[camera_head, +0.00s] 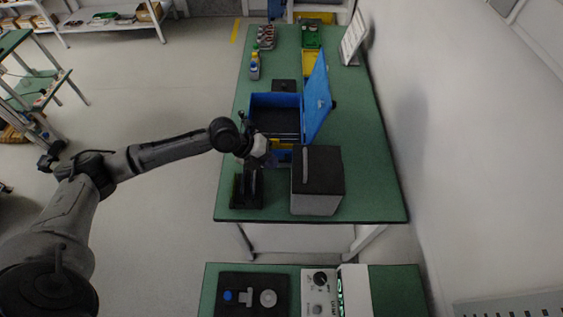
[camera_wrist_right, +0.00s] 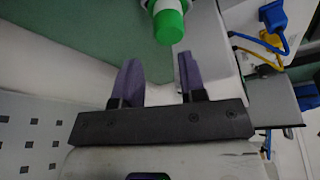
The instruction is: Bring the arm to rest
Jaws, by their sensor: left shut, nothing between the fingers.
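My left arm (camera_head: 170,150) reaches in from the left over the far green table. Its gripper (camera_head: 270,158) hangs near the table, beside the dark grey box and in front of the open blue box; its fingers are small and partly hidden. It is shut and holds nothing. My right arm does not show in the head view. In the right wrist view, my right gripper (camera_wrist_right: 158,75) has its two purple fingers spread apart with nothing between them. A white and green cylinder (camera_wrist_right: 169,25) lies beyond the fingertips.
The blue box (camera_head: 272,100) stands with its lid (camera_head: 317,98) up. The dark grey box (camera_head: 318,180) and a black stand (camera_head: 246,190) are near the table's front edge. A nearer green table (camera_head: 395,290) holds a black plate and a white device. Open floor (camera_head: 150,220) lies left.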

